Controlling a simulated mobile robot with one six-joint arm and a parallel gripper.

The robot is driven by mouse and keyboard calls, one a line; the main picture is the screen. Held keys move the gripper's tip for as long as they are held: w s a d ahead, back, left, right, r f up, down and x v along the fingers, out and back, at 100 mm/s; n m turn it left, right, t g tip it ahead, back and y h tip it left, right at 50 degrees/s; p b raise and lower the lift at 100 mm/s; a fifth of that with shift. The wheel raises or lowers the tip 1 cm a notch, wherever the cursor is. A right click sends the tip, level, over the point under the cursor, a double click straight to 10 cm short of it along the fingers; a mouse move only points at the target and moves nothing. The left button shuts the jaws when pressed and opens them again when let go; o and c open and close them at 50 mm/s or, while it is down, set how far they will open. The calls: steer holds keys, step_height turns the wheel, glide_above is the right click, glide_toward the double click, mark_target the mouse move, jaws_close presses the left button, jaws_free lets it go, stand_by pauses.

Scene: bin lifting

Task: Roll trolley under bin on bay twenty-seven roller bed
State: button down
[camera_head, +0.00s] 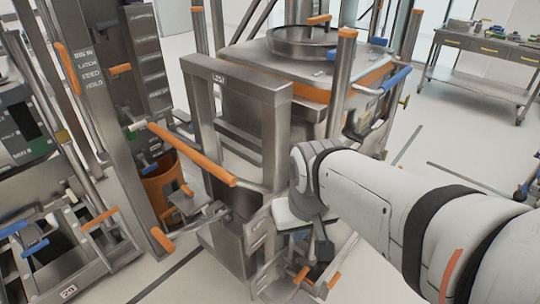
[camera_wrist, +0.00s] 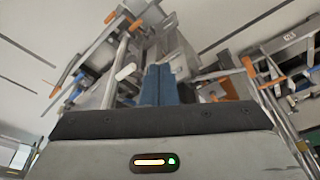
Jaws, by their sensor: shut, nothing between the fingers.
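A steel upright frame (camera_head: 250,90) with a small label on its top beam stands in the middle of the head view. A long orange-gripped bar (camera_head: 190,153) crosses in front of it. Behind it is a large steel unit (camera_head: 320,72) with a round rimmed top (camera_head: 300,42) and orange and blue handles. My gripper (camera_head: 312,250) hangs low by the frame's right side, partly hidden by my wrist. In the wrist view its blue fingers (camera_wrist: 160,84) are together and empty.
A column with a lettered plate (camera_head: 88,68) and an orange bucket-like part (camera_head: 165,185) stand left. A low frame with orange and blue handles (camera_head: 100,220) is at lower left. A workbench (camera_head: 485,52) stands far right. Pale floor (camera_head: 455,130) is open at right.

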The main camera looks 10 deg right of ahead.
steer(key=w+d+f+m+h+b, duration=0.1)
steer(key=w+d+f+m+b, duration=0.4)
steer(key=w, duration=0.4)
steer(key=w+d+f+m+h+b, duration=0.1)
steer(key=w+d+f+m+b, duration=0.2)
steer(key=w+f, duration=0.5)
steer(key=w+d+f+m+h+b, duration=0.1)
steer(key=w+d+f+m+b, duration=0.35)
steer(key=w, duration=0.65)
steer(key=w+d+f+n, duration=0.2)
steer(key=d+f, duration=0.2)
steer(key=f, duration=0.6)
steer(key=shift+m, duration=0.25)
steer(key=s+a, duration=0.1)
steer(key=s+a+b, duration=0.1)
steer(key=a, duration=0.1)
steer(key=shift+s+a, duration=0.2)
steer(key=shift+s, duration=0.15)
